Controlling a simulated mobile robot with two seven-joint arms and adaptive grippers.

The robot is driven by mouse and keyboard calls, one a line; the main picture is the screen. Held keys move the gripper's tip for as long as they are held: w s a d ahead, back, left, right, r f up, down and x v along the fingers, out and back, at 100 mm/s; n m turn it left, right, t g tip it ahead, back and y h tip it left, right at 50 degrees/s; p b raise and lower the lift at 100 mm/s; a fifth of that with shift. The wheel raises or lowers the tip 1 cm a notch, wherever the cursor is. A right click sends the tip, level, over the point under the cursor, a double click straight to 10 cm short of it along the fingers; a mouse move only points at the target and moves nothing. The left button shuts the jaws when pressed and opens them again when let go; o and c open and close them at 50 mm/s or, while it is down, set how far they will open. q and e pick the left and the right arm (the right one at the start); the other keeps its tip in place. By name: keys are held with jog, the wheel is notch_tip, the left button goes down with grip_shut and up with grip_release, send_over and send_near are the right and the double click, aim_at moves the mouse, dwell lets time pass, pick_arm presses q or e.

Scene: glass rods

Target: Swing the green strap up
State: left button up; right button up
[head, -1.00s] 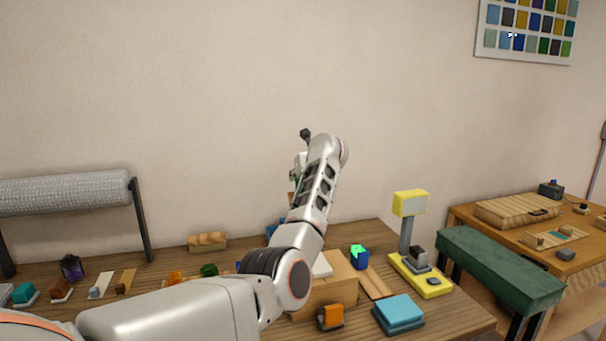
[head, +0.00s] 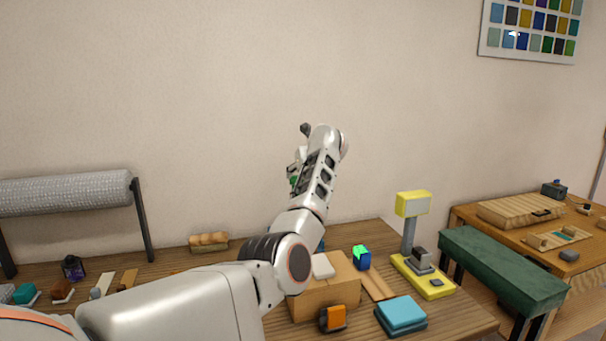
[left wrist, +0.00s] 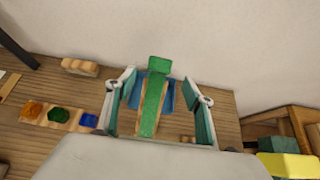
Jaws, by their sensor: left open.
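The green strap (left wrist: 153,100) shows in the middle of the left wrist view. It runs lengthwise over a tan wooden piece with blue parts (left wrist: 135,95) at its sides, and its far end is wider. My left gripper (left wrist: 160,88) is open, with one finger on each side of the strap. Gaps show between the fingers and the strap, so it is not gripped. In the head view my left gripper (head: 296,172) is mostly hidden behind my own forearm, and the strap cannot be made out clearly there. My right gripper is not in view.
Orange (left wrist: 32,110), green (left wrist: 59,115) and blue (left wrist: 88,121) pieces lie left of the gripper. A cardboard-coloured box (head: 335,290), a yellow stand (head: 425,278) and a blue block (head: 402,312) stand right of my arm. The wall (head: 230,100) rises behind the table.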

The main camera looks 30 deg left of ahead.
pick_arm(q)
notch_tip(320, 180, up, 10)
dwell(0.6)
jog(key=shift+f, duration=0.1)
